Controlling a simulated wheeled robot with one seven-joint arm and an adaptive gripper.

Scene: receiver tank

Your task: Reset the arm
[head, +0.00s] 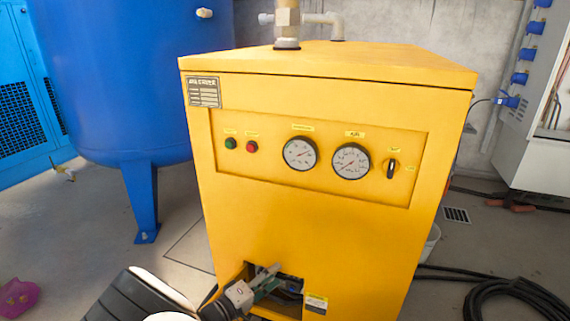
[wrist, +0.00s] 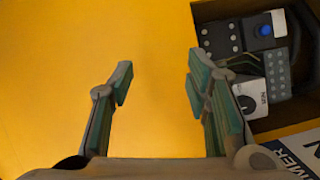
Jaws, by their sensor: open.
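My gripper (head: 268,278) is at the low front of a yellow cabinet (head: 250,215), beside or in front of a dark rectangular opening (head: 290,291). In the wrist view my gripper (wrist: 158,78) is open, with nothing between its two fingers. The right finger is close to the edge of the opening in that view. Inside the opening are a black button block with a blue button (wrist: 265,30), a white dial plate (wrist: 247,100) and a grey keypad (wrist: 268,76). The head view cannot show how far the fingers are from the panel.
The cabinet front has two gauges (head: 300,153), a green button (head: 231,143), a red button (head: 252,147) and a black switch (head: 391,168). A blue tank (head: 120,80) stands left. Black hose (head: 520,295) lies on the floor at right. A pink object (head: 18,297) lies at far left.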

